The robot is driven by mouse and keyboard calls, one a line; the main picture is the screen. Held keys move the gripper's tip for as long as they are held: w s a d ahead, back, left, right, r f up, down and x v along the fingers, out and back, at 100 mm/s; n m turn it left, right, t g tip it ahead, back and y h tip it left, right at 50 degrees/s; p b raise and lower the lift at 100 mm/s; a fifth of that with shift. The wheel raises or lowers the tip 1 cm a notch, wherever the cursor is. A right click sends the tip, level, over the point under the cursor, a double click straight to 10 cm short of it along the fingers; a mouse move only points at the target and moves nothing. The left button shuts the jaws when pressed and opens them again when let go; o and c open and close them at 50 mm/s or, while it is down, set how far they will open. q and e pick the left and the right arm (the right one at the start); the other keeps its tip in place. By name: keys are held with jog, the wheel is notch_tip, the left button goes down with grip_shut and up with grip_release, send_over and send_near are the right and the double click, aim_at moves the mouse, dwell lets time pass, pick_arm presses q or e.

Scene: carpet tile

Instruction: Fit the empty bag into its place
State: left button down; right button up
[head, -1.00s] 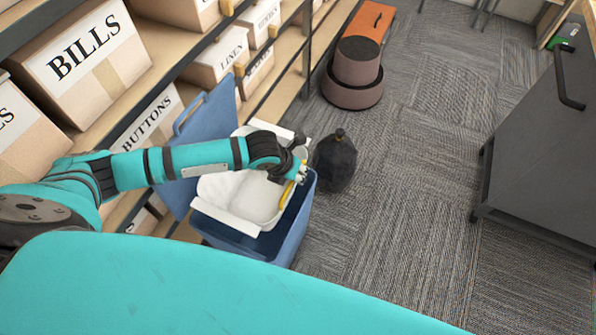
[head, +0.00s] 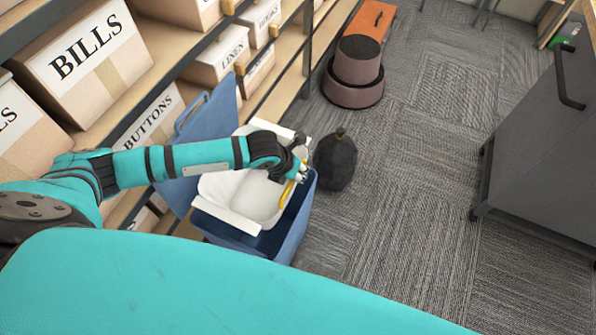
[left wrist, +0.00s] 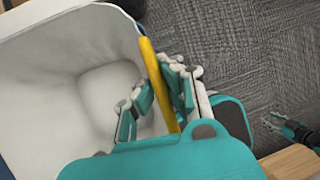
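The white bag (head: 238,193) sits tilted inside the blue bin (head: 292,237), whose lid (head: 205,125) stands open on the shelf side. A white rim piece (head: 225,210) edges the bag, and its open, empty inside shows in the left wrist view (left wrist: 110,85). My left gripper (head: 297,172) is at the bin's right rim. In the left wrist view its fingers (left wrist: 158,97) lie close on both sides of the bag's yellow strip (left wrist: 157,80) and appear closed on it. A small teal and dark part (left wrist: 292,130), possibly my right gripper, shows at the right edge; its fingers are unclear.
A dark tied bag (head: 335,162) stands on the carpet just right of the bin. Shelves with labelled boxes (head: 85,60) line the left. A round brown stacked object (head: 356,72) is behind, and a dark grey cabinet (head: 540,150) is at right. The carpet between is clear.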

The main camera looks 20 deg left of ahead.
pick_arm(q)
jog(key=shift+f, duration=0.1)
jog(key=shift+f, duration=0.35)
jog(key=shift+a+f+b, duration=0.1)
jog(key=shift+f+b, duration=0.5)
jog(key=shift+f, duration=0.05)
jog(key=shift+f+b, duration=0.35)
jog(key=shift+f, duration=0.25)
jog(key=shift+a+f+b, duration=0.15)
jog(key=shift+f+b, duration=0.35)
jog(key=shift+f, duration=0.35)
jog(key=shift+a+f+b, duration=0.1)
jog(key=shift+f+b, duration=0.4)
jog(key=shift+f, duration=0.3)
jog(key=shift+a+f+b, duration=0.1)
jog(key=shift+f+b, duration=0.7)
jog(key=shift+f, duration=0.65)
notch_tip(320, 180, down, 8)
jog(key=a+b, duration=0.1)
jog(key=b, duration=0.4)
dwell(2.3)
